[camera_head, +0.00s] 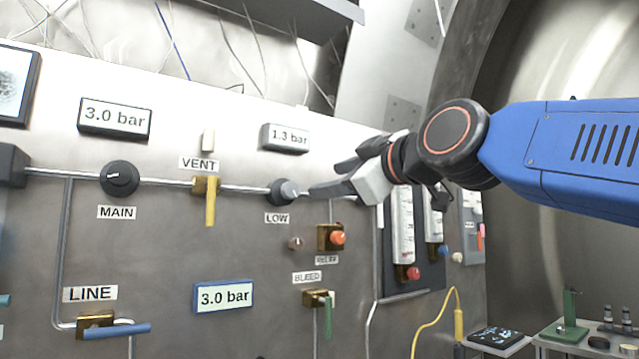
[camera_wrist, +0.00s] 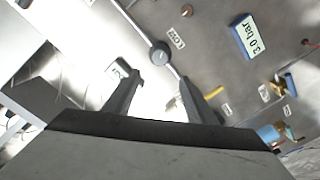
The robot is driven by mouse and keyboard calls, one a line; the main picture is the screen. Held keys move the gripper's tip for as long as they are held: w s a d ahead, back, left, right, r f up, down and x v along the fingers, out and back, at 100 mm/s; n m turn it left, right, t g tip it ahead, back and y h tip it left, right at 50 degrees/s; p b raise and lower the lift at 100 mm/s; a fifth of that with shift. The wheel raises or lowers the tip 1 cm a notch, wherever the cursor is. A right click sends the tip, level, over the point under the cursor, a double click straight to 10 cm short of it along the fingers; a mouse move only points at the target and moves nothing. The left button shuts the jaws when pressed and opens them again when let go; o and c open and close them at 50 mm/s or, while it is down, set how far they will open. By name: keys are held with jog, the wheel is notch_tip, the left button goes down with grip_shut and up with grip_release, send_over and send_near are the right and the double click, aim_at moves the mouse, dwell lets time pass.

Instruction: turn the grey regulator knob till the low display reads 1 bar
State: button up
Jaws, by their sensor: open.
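The grey regulator knob (camera_head: 286,191) is on the pipe above the LOW label, on the steel panel. The low display (camera_head: 286,138) above it reads 1.3 bar. My gripper (camera_head: 325,178) is open and empty, just right of the knob in the head view. In the wrist view the knob (camera_wrist: 159,53) lies beyond and between the two spread fingertips (camera_wrist: 158,78), with no visible contact. A display edge (camera_wrist: 118,70) shows by the left finger there, its reading not legible.
The black MAIN knob (camera_head: 119,179) and its 3.0 bar display (camera_head: 115,119) are to the left. The yellow VENT lever (camera_head: 210,205) is left of the low knob. The orange relief knob (camera_head: 337,238) and green bleed lever (camera_head: 328,315) are below. Another display (camera_head: 223,298) reads 3.0 bar.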

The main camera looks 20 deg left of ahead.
jog(key=v, duration=0.3)
jog(key=shift+s+d, duration=0.1)
jog(key=shift+s, duration=0.05)
jog(key=shift+f, duration=0.15)
dwell(0.3)
jog(key=d+f+m+g+h, duration=0.1)
jog(key=d+f+m+h, duration=0.2)
jog(key=d+f, duration=0.65)
jog(key=d+f+m+h, duration=0.3)
jog(key=d+f, duration=0.3)
jog(key=f, duration=0.6)
jog(key=d+f+m+g+h, duration=0.1)
jog(key=d+f+m+h, duration=0.2)
jog(key=d+f, duration=0.55)
jog(key=s+d+f+m+g+h, duration=0.1)
jog(key=s+d+f+m, duration=0.2)
jog(key=f, duration=0.7)
jog(key=s+d+f+m+g+h, duration=0.2)
jog(key=s+d+f+m, duration=0.1)
jog(key=s+d+f, duration=0.4)
jog(key=s+d+f+m+g+h, duration=0.1)
jog(key=s+d+f+m, duration=0.2)
jog(key=f, duration=1)
jog(key=s+d, duration=0.2)
jog(key=s, duration=0.1)
jog(key=shift+s+d+g+h, duration=0.2)
jog(key=shift+d+g+h, duration=0.2)
jog(key=shift+r, duration=0.1)
